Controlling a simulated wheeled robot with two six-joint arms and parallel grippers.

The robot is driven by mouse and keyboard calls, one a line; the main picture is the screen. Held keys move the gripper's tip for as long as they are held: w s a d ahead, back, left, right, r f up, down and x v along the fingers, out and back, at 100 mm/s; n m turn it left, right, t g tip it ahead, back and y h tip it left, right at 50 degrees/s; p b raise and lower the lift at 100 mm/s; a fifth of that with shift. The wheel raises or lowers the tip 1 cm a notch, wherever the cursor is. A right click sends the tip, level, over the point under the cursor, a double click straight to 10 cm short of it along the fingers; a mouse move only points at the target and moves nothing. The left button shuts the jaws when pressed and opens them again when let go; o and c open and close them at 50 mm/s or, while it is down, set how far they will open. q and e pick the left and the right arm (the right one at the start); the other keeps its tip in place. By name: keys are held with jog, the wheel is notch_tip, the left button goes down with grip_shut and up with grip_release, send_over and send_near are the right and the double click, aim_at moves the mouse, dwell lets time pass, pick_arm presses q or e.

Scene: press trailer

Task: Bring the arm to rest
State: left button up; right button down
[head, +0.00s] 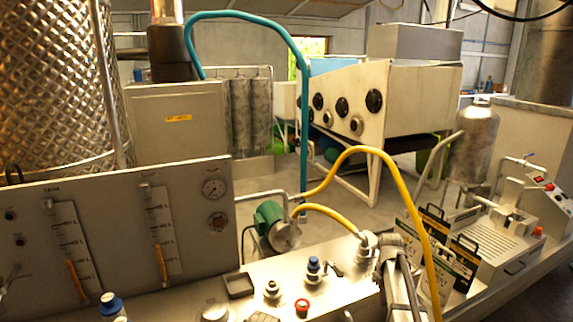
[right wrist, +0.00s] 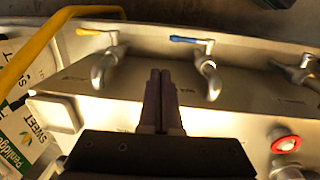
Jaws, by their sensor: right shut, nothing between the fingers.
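My right gripper (right wrist: 160,75) shows in the right wrist view with its two dark fingers pressed together and nothing between them. It is over the steel bench (right wrist: 110,110), with the fingertips in the gap between a yellow-handled tap (right wrist: 105,65) and a blue-handled tap (right wrist: 208,75). I cannot tell how far the fingertips are from the metal. In the head view my right gripper (head: 402,285) is at the lower right of centre, near the yellow hose (head: 428,245). My left gripper is not in either view.
Label cards (head: 445,260) stand right of my right gripper. A red button (head: 302,305) and small blue-topped fitting (head: 314,268) sit on the bench to its left. A gauge panel (head: 115,225) is at left. A green pump (head: 272,225) stands behind.

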jog(key=s+a, duration=2.7)
jog(key=shift+s+m, duration=0.15)
jog(key=shift+m, duration=0.15)
